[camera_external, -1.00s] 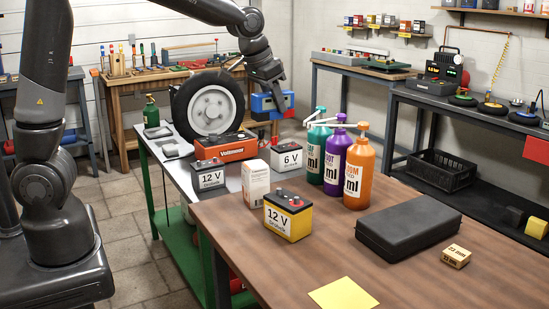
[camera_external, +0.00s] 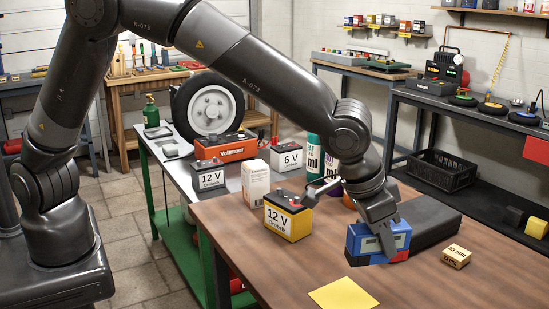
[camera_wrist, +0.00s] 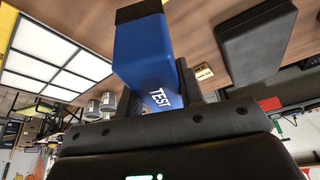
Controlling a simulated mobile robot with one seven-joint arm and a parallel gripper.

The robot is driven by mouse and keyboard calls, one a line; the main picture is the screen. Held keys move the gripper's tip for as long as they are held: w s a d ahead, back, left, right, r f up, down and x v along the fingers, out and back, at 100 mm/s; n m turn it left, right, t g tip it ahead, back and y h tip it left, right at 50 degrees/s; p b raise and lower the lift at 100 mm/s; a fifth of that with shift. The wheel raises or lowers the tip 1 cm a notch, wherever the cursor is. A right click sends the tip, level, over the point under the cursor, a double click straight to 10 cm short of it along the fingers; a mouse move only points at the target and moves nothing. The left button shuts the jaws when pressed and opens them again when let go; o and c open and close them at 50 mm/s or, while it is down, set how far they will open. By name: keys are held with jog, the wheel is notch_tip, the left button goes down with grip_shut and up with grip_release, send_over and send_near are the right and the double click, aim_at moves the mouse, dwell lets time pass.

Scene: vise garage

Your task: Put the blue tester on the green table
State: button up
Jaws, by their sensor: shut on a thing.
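The blue tester (camera_external: 362,243) is gripped in my gripper (camera_external: 384,226), low over the brown wooden table, in front of the black case. I cannot tell whether it touches the tabletop. In the wrist view the tester (camera_wrist: 145,55), marked TEST, sits between the fingers (camera_wrist: 158,98). The green table (camera_external: 172,220) has green legs and a pale grey top, and stands left of the brown table. A red toolbox-like unit, a tire, a green bottle and batteries stand on its top.
The brown table (camera_external: 235,222) holds a yellow 12 V battery (camera_external: 288,218), a white box (camera_external: 257,183), bottles partly hidden by my arm, a black case (camera_external: 430,218), a small wooden block (camera_external: 457,256) and a yellow note (camera_external: 343,294). Its front right is clear.

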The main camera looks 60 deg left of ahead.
jog(key=shift+s+d+f, duration=0.2)
jog(key=shift+s+d, duration=0.05)
jog(key=shift+d, duration=0.3)
jog(key=shift+w+f, duration=0.2)
jog(key=shift+f, duration=0.1)
jog(key=w+a+f, duration=0.1)
jog(key=w+f, duration=0.1)
jog(key=w, duration=0.1)
jog(key=w+a+f, duration=0.2)
jog(key=w, duration=0.1)
jog(key=w+a+f, duration=0.1)
jog(key=w+f, duration=0.1)
jog(key=w, duration=0.1)
jog(key=shift+w+a+f, duration=0.3)
jog(key=shift+w+a, duration=0.1)
jog(key=shift+f, duration=1.95)
jog(key=shift+f, duration=0.15)
jog(key=o, duration=0.9)
